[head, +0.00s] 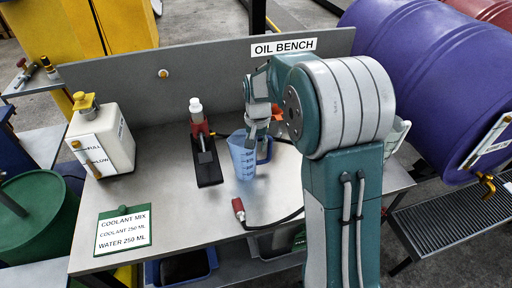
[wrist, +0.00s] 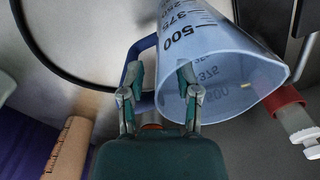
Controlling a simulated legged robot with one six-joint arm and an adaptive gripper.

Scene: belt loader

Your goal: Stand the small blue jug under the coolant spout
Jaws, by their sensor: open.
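The small blue jug (head: 243,160) stands upright on the bench, mid-bench in the head view. It is translucent with volume marks, and it also shows in the wrist view (wrist: 225,45). Its blue handle (wrist: 143,58) faces my gripper (wrist: 159,82). In the head view my gripper (head: 260,132) is beside the jug's upper right. The white coolant tank (head: 112,130) stands at the bench's left, with a yellow tap (head: 88,160) low on its front.
A red and black tool (head: 206,160) stands between jug and tank. A red-ended tool (head: 239,208) with a black cable lies in front of the jug. A coolant mix card (head: 123,230) lies at the front left. A back panel (head: 230,60) closes the bench's rear.

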